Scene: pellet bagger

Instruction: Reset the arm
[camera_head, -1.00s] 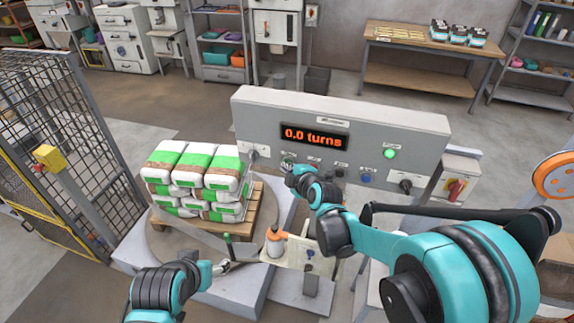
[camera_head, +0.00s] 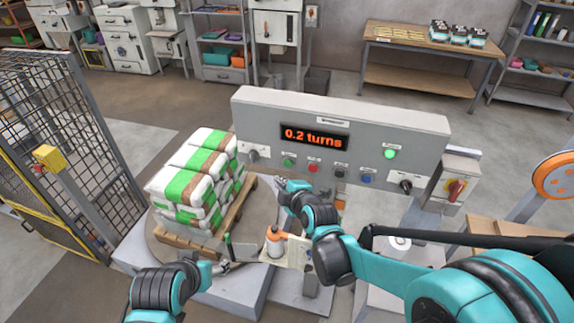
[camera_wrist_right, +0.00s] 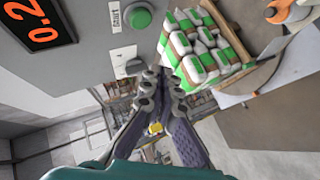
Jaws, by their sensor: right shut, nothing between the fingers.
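My right arm reaches in from the lower right. Its gripper (camera_head: 281,185) is shut and empty, below and in front of the panel's green button (camera_head: 289,162), apart from it. In the right wrist view the shut fingers (camera_wrist_right: 163,80) point past the panel, and the green start button (camera_wrist_right: 138,18) is above them. My left gripper (camera_head: 226,267) is low in the head view, by the turntable's front edge; its finger opening is too small to judge. The control panel (camera_head: 400,125) shows 0.2 turns on its display (camera_head: 314,136).
Green and white bags (camera_head: 190,180) are stacked on a wooden pallet (camera_head: 236,215) on the turntable (camera_head: 160,249). An orange-topped bottle (camera_head: 274,240) stands near my right forearm. A mesh fence (camera_head: 75,130) is at left.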

